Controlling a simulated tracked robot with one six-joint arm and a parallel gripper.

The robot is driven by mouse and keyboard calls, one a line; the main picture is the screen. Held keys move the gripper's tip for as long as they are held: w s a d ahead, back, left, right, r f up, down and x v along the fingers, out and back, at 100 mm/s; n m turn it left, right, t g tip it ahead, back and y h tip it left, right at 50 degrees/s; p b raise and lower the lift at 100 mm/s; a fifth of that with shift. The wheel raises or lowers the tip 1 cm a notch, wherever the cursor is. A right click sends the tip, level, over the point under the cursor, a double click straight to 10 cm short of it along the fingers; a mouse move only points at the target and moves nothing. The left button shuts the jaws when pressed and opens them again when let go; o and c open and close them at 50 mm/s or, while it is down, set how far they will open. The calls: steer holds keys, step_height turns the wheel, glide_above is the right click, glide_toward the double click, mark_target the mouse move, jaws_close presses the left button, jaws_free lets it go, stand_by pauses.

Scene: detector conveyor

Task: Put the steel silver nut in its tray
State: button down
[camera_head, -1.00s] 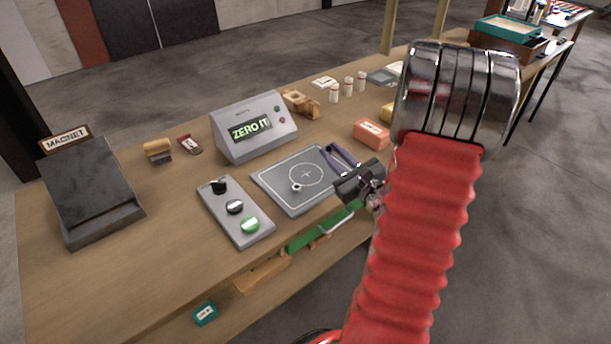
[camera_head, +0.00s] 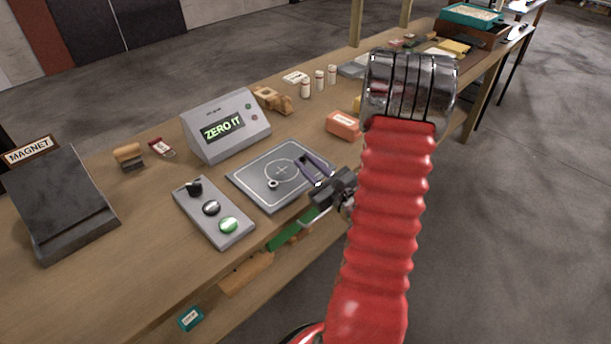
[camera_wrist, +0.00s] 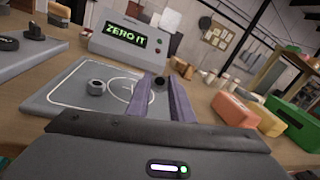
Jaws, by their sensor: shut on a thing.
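A small grey nut (camera_head: 272,184) lies on the grey square plate (camera_head: 243,178) with the circle marking. It also shows in the wrist view (camera_wrist: 96,87), left of my fingers. My gripper (camera_head: 306,161) has purple fingers and hangs over the plate's right side, apart from that nut. In the wrist view its fingers (camera_wrist: 160,82) are nearly together on a small dark thing that I cannot make out clearly. I cannot tell whether that is the steel silver nut. No tray for it can be picked out with certainty.
A "ZERO IT" display box (camera_head: 226,126) stands behind the plate. A button panel (camera_head: 214,211) is left of it, and a dark sloped "MAGNET" stand (camera_head: 65,200) is at far left. An orange box (camera_head: 343,125) and small white bottles (camera_head: 319,81) stand behind.

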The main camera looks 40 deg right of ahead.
steer(key=shift+f, duration=0.1)
steer(key=shift+f, duration=2)
steer(key=c, duration=1.6)
jaws_free()
steer(key=shift+f, duration=0.1)
steer(key=shift+o, duration=0.2)
steer(key=shift+s, duration=0.2)
steer(key=s+a, duration=0.1)
steer(key=s, duration=1)
steer(key=shift+s+a, duration=0.25)
steer(key=shift+a, duration=0.15)
